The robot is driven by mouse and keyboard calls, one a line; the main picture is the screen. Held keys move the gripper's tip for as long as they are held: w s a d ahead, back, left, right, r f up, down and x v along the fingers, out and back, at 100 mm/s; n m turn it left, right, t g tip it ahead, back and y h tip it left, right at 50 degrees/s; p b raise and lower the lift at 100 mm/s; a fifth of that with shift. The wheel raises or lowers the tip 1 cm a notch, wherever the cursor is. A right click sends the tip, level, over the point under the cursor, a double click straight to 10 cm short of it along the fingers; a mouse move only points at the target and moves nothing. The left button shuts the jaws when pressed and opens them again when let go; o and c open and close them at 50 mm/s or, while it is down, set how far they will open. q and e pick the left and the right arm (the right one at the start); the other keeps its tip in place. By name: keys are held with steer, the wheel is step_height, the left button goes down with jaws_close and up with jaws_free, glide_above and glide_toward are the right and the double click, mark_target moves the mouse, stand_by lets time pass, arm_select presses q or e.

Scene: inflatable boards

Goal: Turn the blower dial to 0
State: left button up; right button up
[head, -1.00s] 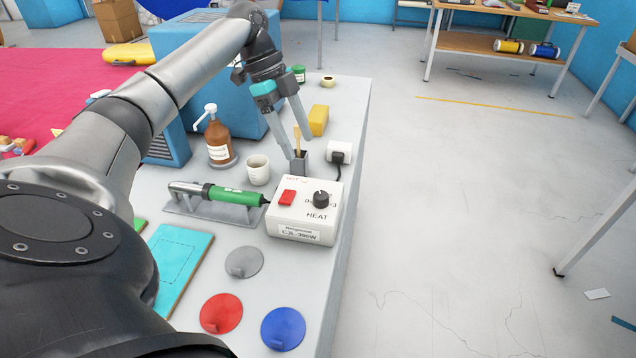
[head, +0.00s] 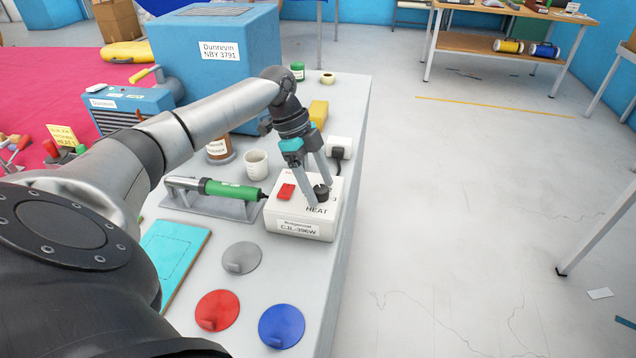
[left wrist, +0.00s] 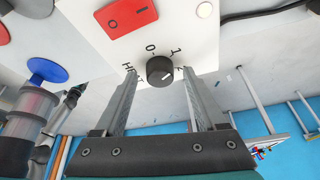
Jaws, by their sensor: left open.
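The black dial (head: 322,195) sits on top of the white control box (head: 301,228), beside the word HEAT. In the left wrist view the dial (left wrist: 160,71) shows a short pale mark, and the figures 0 and 1 are printed near its rim. My left gripper (head: 318,191) is open, pointing down at the box with its fingers on either side of the dial. In the left wrist view a clear gap shows between each finger and the dial. The fingers hide part of the dial's scale. My right gripper is not in view.
A red rocker switch (head: 286,191) is on the box, close to the left finger. The green blower (head: 232,193) lies in its grey stand to the left. A white cup (head: 256,163) and a socket with a black plug (head: 338,148) stand behind. Coloured discs lie in front.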

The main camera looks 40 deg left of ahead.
arm_select(q)
steer(key=shift+c, duration=1.2)
jaws_close()
steer(key=shift+r+n+p, duration=0.15)
steer(key=shift+n+p, duration=0.15)
steer(key=shift+p, duration=0.55)
steer(key=n+t+p, duration=0.1)
steer(key=n+p, duration=0.2)
steer(key=p, duration=0.2)
steer(key=n+t+y+p, duration=0.1)
steer(key=n+p, duration=0.2)
steer(key=p, duration=0.3)
steer(key=n+t+y+p, duration=0.1)
steer(key=n+p, duration=0.2)
steer(key=p, duration=0.2)
steer(key=shift+s+d+r+p, duration=0.1)
steer(key=shift+s+d+p, duration=0.15)
steer(key=shift+p, duration=0.1)
steer(key=shift+w+f+n+y+p, duration=0.15)
steer(key=shift+n+y+p, duration=0.35)
steer(key=shift+n+p, duration=0.75)
steer(key=shift+f, duration=0.1)
